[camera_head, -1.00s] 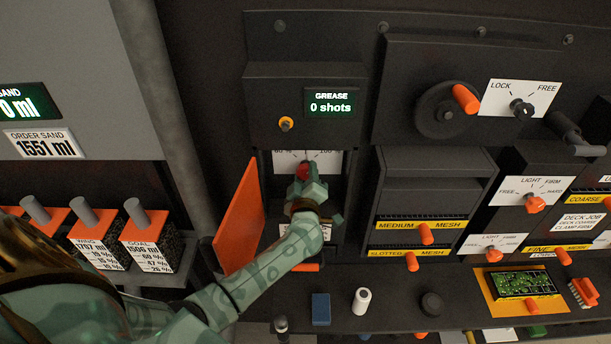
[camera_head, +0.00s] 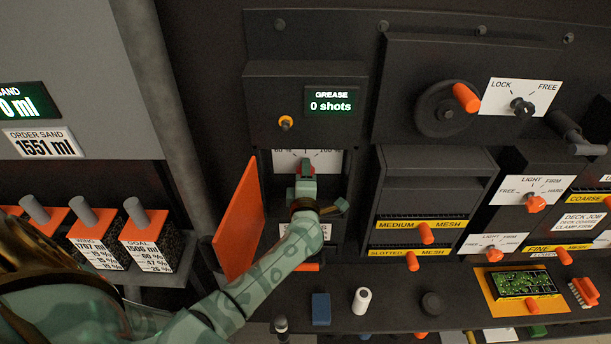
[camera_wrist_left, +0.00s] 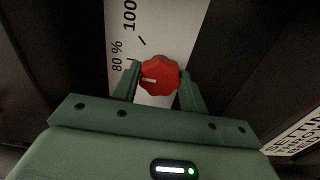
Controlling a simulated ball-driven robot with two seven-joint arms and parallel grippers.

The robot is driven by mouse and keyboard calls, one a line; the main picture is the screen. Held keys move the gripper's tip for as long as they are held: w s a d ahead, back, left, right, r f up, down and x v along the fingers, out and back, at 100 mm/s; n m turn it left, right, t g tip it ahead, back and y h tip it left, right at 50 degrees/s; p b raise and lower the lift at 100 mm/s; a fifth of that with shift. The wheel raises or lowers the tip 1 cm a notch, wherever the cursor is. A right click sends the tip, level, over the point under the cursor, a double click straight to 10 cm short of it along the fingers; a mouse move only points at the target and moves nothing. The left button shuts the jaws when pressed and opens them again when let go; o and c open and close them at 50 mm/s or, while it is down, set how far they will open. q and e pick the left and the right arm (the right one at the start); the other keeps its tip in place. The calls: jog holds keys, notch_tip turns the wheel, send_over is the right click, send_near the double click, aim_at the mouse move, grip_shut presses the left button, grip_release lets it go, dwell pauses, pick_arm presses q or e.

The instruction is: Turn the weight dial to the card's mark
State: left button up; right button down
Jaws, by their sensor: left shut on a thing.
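The weight dial is a red faceted knob (camera_wrist_left: 160,72) with a white pointer line, on a white scale plate (camera_head: 290,156) in the recess below the grease display. In the left wrist view the plate reads 80 % and 100, and the pointer line lies toward the plate's 80 % side. My left gripper (camera_head: 306,170) is shut on the knob, one finger on each side, as the left wrist view (camera_wrist_left: 160,82) shows. A white printed card (camera_wrist_left: 298,132) is partly in view at the right there; its text is cut off. My right gripper is not in view.
An orange panel (camera_head: 239,218) stands left of my left forearm. The grease display (camera_head: 331,103) reads 0 shots above the recess. A blue block (camera_head: 321,309) and a white cylinder (camera_head: 361,300) stand on the ledge (camera_head: 390,318) below. Mesh slots (camera_head: 415,224) are to the right.

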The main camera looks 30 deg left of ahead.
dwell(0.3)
pick_arm(q)
jog(key=o, duration=1)
jog(key=shift+w, duration=0.1)
jog(key=shift+c, duration=0.2)
jog(key=b+v, duration=0.1)
jog(key=v, duration=1.5)
jog(key=shift+s+b, duration=0.25)
jog(key=shift+b, duration=0.15)
